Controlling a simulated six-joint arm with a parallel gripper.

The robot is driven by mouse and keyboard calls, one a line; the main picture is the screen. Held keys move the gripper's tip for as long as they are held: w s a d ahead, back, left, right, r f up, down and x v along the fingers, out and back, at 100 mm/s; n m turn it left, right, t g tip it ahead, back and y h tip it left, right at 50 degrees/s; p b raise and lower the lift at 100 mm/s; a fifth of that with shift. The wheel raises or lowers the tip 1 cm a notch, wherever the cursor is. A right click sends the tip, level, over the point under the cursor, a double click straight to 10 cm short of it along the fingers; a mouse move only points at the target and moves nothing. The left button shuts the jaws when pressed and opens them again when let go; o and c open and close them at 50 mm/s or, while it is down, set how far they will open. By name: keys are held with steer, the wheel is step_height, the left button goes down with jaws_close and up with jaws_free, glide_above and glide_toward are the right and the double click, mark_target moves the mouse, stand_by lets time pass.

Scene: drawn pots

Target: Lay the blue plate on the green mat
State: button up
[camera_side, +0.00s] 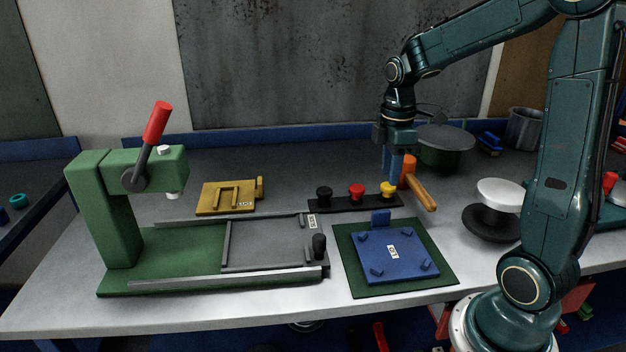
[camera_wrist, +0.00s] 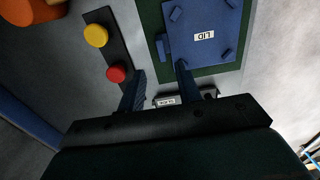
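The blue plate (camera_side: 393,266), with a white label and small raised blocks, lies flat on the green mat (camera_side: 437,284), with a green border showing around it. A blue tab stands up at its back edge. In the wrist view the plate (camera_wrist: 225,40) and a strip of the mat (camera_wrist: 152,18) are at the top, the label reading "LID". My gripper (camera_side: 391,172) hangs behind and above the plate, fingers down, apart from it. In the wrist view its two fingers (camera_wrist: 160,72) are spread with nothing between them.
A black bar with black, red and yellow knobs (camera_side: 357,191) is beneath and left of my gripper. An orange-headed hammer (camera_side: 424,193) is close right. A green press (camera_side: 110,210) with a grey sliding tray (camera_side: 265,245) stands left. A yellow plate (camera_side: 222,198) lies behind it.

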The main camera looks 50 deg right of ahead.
steer(key=shift+r, duration=0.25)
stand_by(0.4)
steer(key=s+a+r+m+t, duration=0.2)
steer(key=s+a+r+m, duration=0.1)
steer(key=s+a, duration=0.3)
steer(key=s+a+r+m+t, duration=0.3)
steer(key=s+a+m, duration=0.3)
steer(key=a, duration=0.2)
steer(key=shift+s+a+r+t, duration=0.2)
steer(key=shift+r+t, duration=0.1)
steer(key=shift+r, duration=0.2)
